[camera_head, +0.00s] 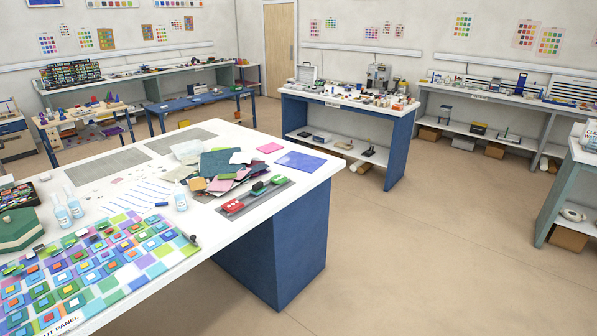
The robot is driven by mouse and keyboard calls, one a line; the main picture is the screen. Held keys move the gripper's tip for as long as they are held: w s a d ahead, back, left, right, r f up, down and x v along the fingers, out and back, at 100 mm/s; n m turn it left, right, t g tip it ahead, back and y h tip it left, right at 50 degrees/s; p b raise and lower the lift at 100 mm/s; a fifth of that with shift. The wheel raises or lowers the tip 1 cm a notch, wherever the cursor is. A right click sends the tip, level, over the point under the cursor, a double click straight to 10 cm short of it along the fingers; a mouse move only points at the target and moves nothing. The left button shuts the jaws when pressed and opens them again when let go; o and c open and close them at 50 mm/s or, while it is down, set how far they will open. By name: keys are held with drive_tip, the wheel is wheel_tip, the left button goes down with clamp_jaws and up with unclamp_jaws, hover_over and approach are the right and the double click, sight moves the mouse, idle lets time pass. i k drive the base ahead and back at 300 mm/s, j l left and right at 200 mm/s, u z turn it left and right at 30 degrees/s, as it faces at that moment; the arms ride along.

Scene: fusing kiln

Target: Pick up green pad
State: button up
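On the white worktable, a grey strip (250,203) near the right edge carries a few small blocks in a row. A red block (232,207) is at its near end. A dark green block (258,188) lies in the middle, and a brighter green block (278,180) lies at the far end. Either of these two could be the green pad; I cannot tell which. Several small green pieces also lie on the colourful panel (137,283) at the near left. My gripper is not in view.
A pile of coloured sheets (222,163), a blue sheet (300,161) and a pink sheet (269,148) lie behind the strip. Open floor (400,250) lies right of the white worktable (228,226).

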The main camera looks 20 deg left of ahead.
sight(259, 188)
drive_tip(key=i+u, duration=0.5)
drive_tip(key=i, duration=0.15)
drive_tip(key=i+l+u, duration=0.3)
drive_tip(key=i+u, duration=0.15)
drive_tip(key=i, duration=0.15)
drive_tip(key=i+u, duration=0.2)
drive_tip(key=u, duration=0.25)
drive_tip(key=i+u, duration=0.25)
drive_tip(key=u, duration=0.15)
drive_tip(key=i+l+u, duration=0.15)
drive_tip(key=u, duration=0.3)
drive_tip(key=i+l+u, duration=0.25)
drive_tip(key=u, duration=0.15)
drive_tip(key=i+l+u, duration=0.15)
drive_tip(key=u, duration=0.3)
drive_tip(key=i+l+u, duration=0.1)
drive_tip(key=l+u, duration=0.3)
drive_tip(key=i+l+u, duration=0.25)
drive_tip(key=l+u, duration=0.3)
drive_tip(key=i+l+u, duration=0.1)
drive_tip(key=l+u, duration=0.15)
drive_tip(key=l, duration=0.15)
